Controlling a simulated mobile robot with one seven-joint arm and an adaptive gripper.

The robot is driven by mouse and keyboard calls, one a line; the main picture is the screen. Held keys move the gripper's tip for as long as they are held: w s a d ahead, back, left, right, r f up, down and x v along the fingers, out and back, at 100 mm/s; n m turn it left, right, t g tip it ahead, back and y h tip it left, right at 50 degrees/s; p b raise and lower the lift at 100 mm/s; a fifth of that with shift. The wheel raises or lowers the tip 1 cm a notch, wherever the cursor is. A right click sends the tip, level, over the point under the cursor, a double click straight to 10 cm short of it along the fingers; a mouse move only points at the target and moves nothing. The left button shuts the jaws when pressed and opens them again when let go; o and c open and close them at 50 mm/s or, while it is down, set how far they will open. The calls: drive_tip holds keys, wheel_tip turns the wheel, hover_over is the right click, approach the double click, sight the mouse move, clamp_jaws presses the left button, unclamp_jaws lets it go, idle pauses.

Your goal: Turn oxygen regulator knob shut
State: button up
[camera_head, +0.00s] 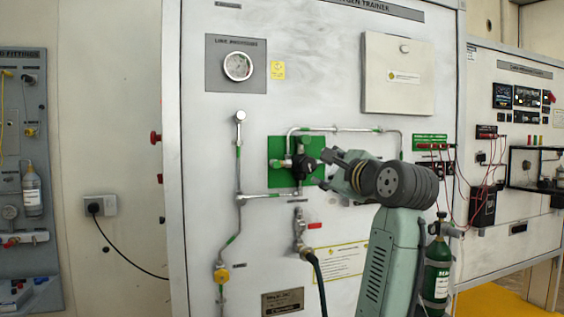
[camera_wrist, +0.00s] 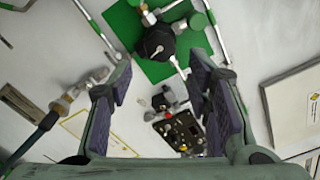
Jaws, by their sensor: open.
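The black regulator knob (camera_head: 302,167) sits on a green square plate (camera_head: 277,148) on the white trainer panel, with metal fittings around it. In the wrist view the knob (camera_wrist: 158,42) shows as a dark round body before the green plate (camera_wrist: 190,62). My gripper (camera_head: 326,168) is just right of the knob in the head view. In the wrist view my gripper (camera_wrist: 164,78) is open, its two purple-padded fingers spread apart with nothing held between them. The knob appears beyond the fingertips, roughly in line with the gap. I cannot tell whether any finger touches it.
Metal pipes (camera_head: 239,165) run around the plate. A pressure gauge (camera_head: 238,66) is above left, and a hose fitting (camera_head: 300,236) with a red tag is below. A white box (camera_head: 398,74) is above right. A green cylinder (camera_head: 437,268) stands at lower right beside my arm.

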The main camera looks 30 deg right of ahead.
sight(309, 165)
drive_tip(key=p+x, duration=0.4)
drive_tip(key=x, duration=0.5)
drive_tip(key=shift+w+d, duration=0.15)
drive_tip(key=shift+d, duration=0.05)
drive_tip(key=shift+w+d+f, duration=0.1)
drive_tip(key=shift+w, duration=0.5)
drive_tip(key=shift+c, duration=0.5)
drive_tip(key=c, duration=0.8)
